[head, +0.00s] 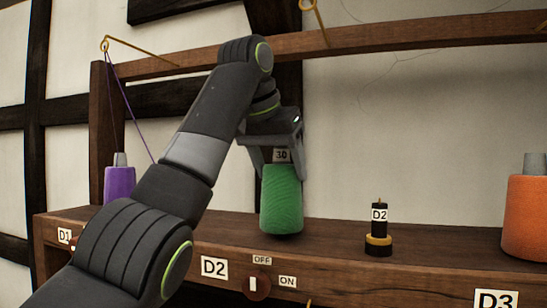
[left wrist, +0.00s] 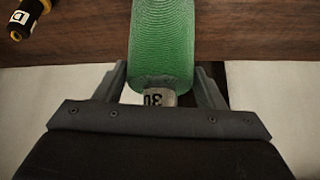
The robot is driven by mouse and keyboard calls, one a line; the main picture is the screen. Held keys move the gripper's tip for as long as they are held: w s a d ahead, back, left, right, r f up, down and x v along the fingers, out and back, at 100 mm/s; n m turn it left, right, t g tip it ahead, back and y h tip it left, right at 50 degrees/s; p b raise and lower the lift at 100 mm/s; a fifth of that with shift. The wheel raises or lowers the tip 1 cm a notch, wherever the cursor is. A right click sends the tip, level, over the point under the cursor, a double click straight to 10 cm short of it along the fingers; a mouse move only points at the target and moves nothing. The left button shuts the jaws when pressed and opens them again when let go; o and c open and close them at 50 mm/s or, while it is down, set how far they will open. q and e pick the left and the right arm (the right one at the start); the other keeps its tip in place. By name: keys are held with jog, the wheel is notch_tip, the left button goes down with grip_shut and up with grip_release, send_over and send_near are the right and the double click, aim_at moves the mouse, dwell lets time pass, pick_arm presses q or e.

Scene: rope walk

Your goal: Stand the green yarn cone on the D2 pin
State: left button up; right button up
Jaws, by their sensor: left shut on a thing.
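The green yarn cone (head: 281,199) hangs upright from my left gripper (head: 281,150), which is shut on its grey top marked 30. In the head view the cone is left of the D2 pin, its base near the shelf; I cannot tell whether it touches. In the left wrist view the cone (left wrist: 162,45) lies between the fingers of the gripper (left wrist: 160,97). The D2 pin (head: 379,230) is black with a yellow collar and stands bare on the shelf. It also shows at the upper left of the left wrist view (left wrist: 28,16). My right gripper is not in view.
A purple cone (head: 119,184) stands at the left by the D1 label, with a purple thread running up to a guide. An orange cone (head: 528,218) stands at the right. The wooden shelf (head: 335,240) is clear around the D2 pin. A wooden rail (head: 400,36) runs above.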

pick_arm(q)
jog(key=shift+a+f, duration=0.15)
jog(key=shift+s, duration=0.2)
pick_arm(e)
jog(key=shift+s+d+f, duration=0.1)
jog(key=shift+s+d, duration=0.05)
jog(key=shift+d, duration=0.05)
pick_arm(q)
jog(key=shift+s+b, duration=0.1)
jog(key=shift+b, duration=0.25)
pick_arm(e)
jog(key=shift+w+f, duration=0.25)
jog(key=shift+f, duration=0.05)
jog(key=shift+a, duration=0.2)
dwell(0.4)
pick_arm(q)
jog(key=shift+f+b, duration=0.5)
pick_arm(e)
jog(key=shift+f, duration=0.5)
pick_arm(q)
jog(key=o, duration=1.1)
jog(key=shift+r, duration=0.1)
